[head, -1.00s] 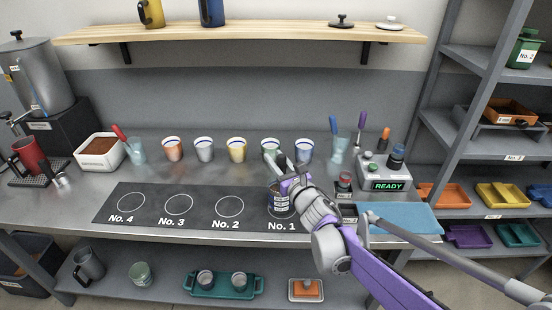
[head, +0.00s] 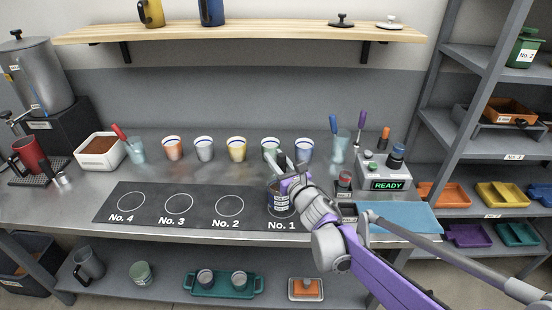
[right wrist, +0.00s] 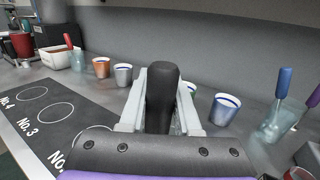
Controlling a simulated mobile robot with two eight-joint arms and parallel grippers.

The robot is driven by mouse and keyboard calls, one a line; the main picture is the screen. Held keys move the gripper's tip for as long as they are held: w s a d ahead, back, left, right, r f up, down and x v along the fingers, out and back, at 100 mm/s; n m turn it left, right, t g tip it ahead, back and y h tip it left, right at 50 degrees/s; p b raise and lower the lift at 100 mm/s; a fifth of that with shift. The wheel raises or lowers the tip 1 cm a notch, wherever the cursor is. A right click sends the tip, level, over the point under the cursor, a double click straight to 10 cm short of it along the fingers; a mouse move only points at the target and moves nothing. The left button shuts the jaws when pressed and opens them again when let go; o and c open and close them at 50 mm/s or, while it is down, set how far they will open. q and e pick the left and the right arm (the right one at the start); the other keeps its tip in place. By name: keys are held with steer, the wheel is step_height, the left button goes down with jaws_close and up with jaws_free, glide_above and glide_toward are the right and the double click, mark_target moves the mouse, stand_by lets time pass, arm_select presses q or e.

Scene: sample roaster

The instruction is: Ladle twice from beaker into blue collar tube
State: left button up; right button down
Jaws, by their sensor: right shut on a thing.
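My right gripper (head: 287,174) is above the No. 1 circle on the dark mat. In the right wrist view it (right wrist: 162,105) is shut on a thick black handle (right wrist: 163,85) that stands up between its fingers. Another beaker (head: 137,155) with a red-handled tool is at the left. I cannot make out a blue collar tube. My left gripper is out of view.
Several blue-rimmed cups, one yellow (head: 237,150), stand in a row behind the mat (head: 155,192). A device reading READY (head: 390,184) and a blue cloth (head: 405,218) are at the right. A white bin of brown grounds (head: 100,160) is at the left. Circles No. 2 to No. 4 are empty.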

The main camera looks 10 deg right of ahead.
step_height(320, 180, up, 8)
steer(key=p, duration=0.5)
steer(key=shift+f+p, duration=0.25)
steer(key=shift+p, duration=0.15)
stand_by(0.4)
step_height(320, 180, up, 4)
steer(key=p, duration=0.3)
stand_by(0.4)
stand_by(0.3)
